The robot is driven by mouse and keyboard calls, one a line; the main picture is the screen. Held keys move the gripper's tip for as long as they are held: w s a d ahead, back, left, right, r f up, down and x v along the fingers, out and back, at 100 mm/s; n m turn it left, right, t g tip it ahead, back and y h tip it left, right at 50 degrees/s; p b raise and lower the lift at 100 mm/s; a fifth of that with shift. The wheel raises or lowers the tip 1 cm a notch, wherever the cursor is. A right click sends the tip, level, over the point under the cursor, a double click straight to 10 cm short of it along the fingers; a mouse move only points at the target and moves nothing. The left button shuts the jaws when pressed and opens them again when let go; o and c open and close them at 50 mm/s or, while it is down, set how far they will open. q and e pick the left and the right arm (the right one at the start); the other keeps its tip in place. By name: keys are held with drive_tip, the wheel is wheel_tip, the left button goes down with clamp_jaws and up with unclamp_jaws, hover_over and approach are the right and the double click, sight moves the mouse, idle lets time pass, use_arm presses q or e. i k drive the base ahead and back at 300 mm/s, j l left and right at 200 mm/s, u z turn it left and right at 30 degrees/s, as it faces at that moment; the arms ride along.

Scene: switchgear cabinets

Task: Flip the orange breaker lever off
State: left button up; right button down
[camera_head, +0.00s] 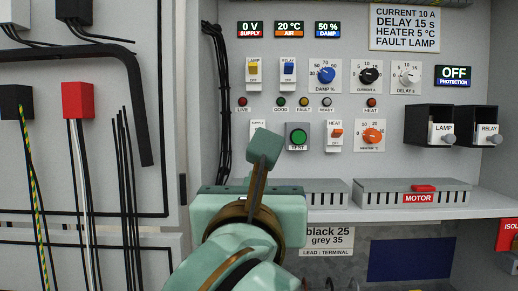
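The orange breaker lever (337,132) is on the white breaker labelled HEAT (335,146), in the lower row of the panel. It shows in full. My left gripper (265,147) comes up from the bottom, slightly left of centre, in front of the panel. Its tip lies left of the HEAT breaker and covers most of the SUPPLY breaker (255,126). I see the gripper from behind, so its finger opening is hidden. No contact with the orange lever shows. My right gripper is out of view.
A green TEST button (298,137) lies between my gripper and the HEAT breaker. An orange HEATER dial (372,135) is right of it. Yellow LAMP (253,70) and blue RELAY (288,70) breakers are above. A grey shelf (400,212) juts out below.

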sight(337, 134)
drive_tip(key=i+j, duration=0.15)
drive_tip(key=i, duration=0.75)
drive_tip(key=l+z, duration=0.05)
